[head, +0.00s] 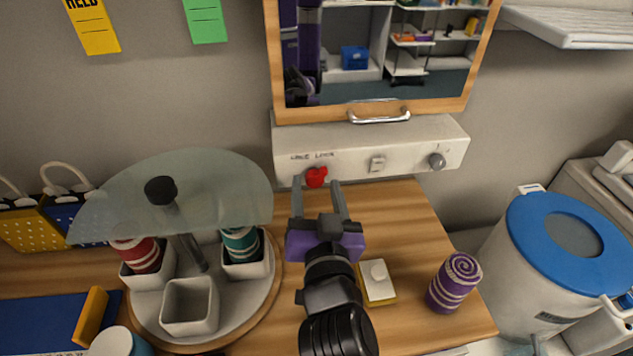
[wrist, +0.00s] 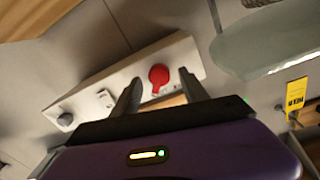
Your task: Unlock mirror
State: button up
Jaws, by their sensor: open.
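The mirror (head: 484,50) has a wooden frame and a metal handle (head: 379,114) along its lower edge. Below it is a white control panel (head: 345,142) with lettering at its left that partly reads "LOCK". A red knob (head: 316,177) sits under that lettering; it also shows in the wrist view (wrist: 159,76). My gripper (head: 319,186) is open, with its two fingers pointing at the panel. In the wrist view the red knob appears between and beyond the fingertips (wrist: 158,82). I cannot tell whether the fingers touch it.
The panel also has a switch (head: 377,164) and a grey knob (head: 437,161). A round glass shelf (head: 180,190) stands close left of my gripper, above a tray of cups.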

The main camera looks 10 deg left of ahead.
jog(key=shift+w+a, duration=0.15)
jog(key=shift+w, duration=0.45)
grip_shut()
